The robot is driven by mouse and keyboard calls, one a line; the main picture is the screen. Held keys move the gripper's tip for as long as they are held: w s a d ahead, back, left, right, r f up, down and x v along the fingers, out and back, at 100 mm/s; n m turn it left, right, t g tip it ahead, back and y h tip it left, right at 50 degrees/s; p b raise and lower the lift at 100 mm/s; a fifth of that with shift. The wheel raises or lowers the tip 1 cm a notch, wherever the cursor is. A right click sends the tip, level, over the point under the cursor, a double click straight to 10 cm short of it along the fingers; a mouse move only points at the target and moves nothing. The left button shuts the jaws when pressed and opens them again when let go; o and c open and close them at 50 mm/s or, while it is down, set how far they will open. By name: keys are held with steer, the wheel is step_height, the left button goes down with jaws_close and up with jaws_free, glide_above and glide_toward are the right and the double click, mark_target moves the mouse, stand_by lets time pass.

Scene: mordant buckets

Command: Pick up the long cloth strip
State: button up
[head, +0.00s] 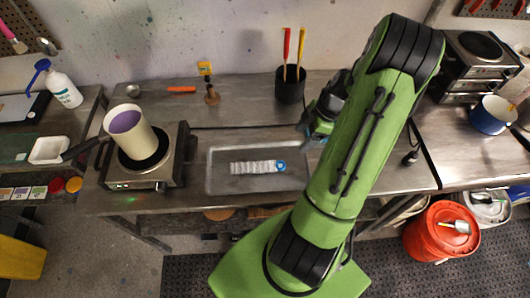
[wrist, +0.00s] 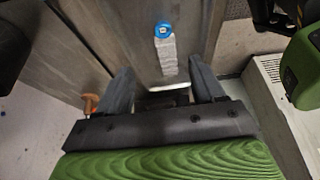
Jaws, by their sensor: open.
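The long cloth strip (head: 252,167) is pale grey-white and looks ridged or folded along its length, with a round blue piece (head: 281,167) at its right end. It lies flat in the shallow grey tray (head: 213,178) set in the bench. In the wrist view the strip (wrist: 166,55) shows beyond my fingers, its blue end (wrist: 163,30) farthest away. My gripper (wrist: 161,68) is open, with the strip in line with the gap between its fingers and nothing held. In the head view my gripper is mostly hidden by my green arm, right of the tray.
A hot plate (head: 150,177) with a cream pot (head: 130,134) stands left of the tray. A black cup (head: 290,88) holding two handled tools stands behind it. An orange-handled tool (head: 181,90) lies at the back. A red bucket (head: 440,232) is on the floor at right.

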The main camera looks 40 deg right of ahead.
steer(key=a+f, duration=0.3)
steer(key=f, duration=0.1)
glide_toward(278, 165)
steer(key=shift+d+x, duration=0.1)
steer(key=shift+x, duration=0.5)
steer(key=shift+d+x, duration=0.15)
steer(key=shift+x, duration=0.5)
steer(key=x, duration=0.3)
steer(key=p+x, duration=0.1)
steer(key=x, duration=0.1)
steer(key=shift+w+a, duration=0.1)
steer(key=shift+a, duration=0.2)
steer(key=shift+f, duration=0.2)
steer(key=shift+c, duration=1.4)
steer(key=c, duration=0.8)
